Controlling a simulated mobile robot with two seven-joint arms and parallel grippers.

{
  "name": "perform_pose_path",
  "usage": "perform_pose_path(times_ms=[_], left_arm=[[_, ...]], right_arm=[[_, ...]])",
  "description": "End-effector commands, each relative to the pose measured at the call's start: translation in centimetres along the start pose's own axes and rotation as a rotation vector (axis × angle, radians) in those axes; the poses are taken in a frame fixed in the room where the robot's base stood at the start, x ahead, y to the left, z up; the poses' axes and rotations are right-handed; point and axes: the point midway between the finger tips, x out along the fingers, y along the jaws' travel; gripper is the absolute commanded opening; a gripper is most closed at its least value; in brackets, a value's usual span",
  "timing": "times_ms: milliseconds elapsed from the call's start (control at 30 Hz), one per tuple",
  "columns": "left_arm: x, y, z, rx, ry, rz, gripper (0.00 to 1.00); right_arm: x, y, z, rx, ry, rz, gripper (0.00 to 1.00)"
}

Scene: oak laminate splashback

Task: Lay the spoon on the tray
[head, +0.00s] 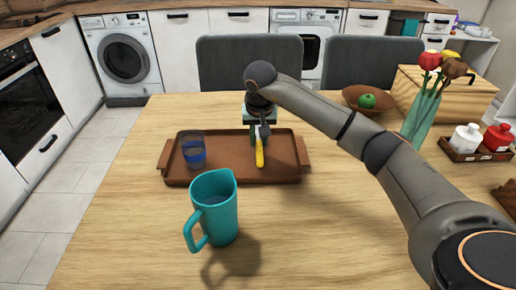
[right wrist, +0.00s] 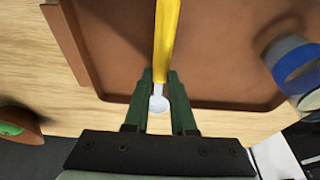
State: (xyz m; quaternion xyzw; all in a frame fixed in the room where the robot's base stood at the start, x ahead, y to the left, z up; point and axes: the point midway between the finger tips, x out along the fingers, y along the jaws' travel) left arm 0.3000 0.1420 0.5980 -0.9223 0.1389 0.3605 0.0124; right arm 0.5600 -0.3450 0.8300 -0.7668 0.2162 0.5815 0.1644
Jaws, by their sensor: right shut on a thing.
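The spoon (head: 260,152) has a yellow handle and a pale metal end. My right gripper (head: 259,134) is shut on it over the brown tray (head: 231,171). In the right wrist view, the spoon (right wrist: 166,40) lies between the green fingers of my right gripper (right wrist: 160,82), its yellow handle reaching out over the tray (right wrist: 115,50) and its pale end near the fingers. I cannot tell whether the spoon touches the tray. My left gripper is not in view.
A blue-banded glass (head: 193,150) stands on the tray's left part. A teal pitcher (head: 215,207) stands in front of the tray. A wooden bowl with a green apple (head: 367,101), a flower vase (head: 420,118) and a jar rack (head: 466,155) are to the right.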

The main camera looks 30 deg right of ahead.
Motion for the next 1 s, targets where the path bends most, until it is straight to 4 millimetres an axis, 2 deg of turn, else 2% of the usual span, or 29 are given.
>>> perform_pose_path(times_ms=[100,167,533,567,600,800,1000], left_arm=[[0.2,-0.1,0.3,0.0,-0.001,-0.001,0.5],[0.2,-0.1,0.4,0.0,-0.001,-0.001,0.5],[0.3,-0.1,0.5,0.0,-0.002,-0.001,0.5],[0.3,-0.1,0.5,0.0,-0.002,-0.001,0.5],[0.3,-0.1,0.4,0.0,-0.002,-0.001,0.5],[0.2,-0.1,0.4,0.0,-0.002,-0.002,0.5],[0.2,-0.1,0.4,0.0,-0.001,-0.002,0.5]], right_arm=[[2.1,0.0,0.7,-0.001,-0.005,0.001,0.0],[2.6,0.0,0.8,0.0,-0.004,0.001,0.0],[3.0,0.0,0.9,-0.001,-0.001,0.001,0.0],[3.0,0.0,0.9,-0.001,-0.001,0.001,0.25],[3.0,0.0,0.8,-0.001,-0.001,0.001,0.29],[3.0,0.0,0.8,0.0,-0.001,0.001,0.52],[3.0,0.0,0.8,0.0,-0.001,0.001,0.54]])
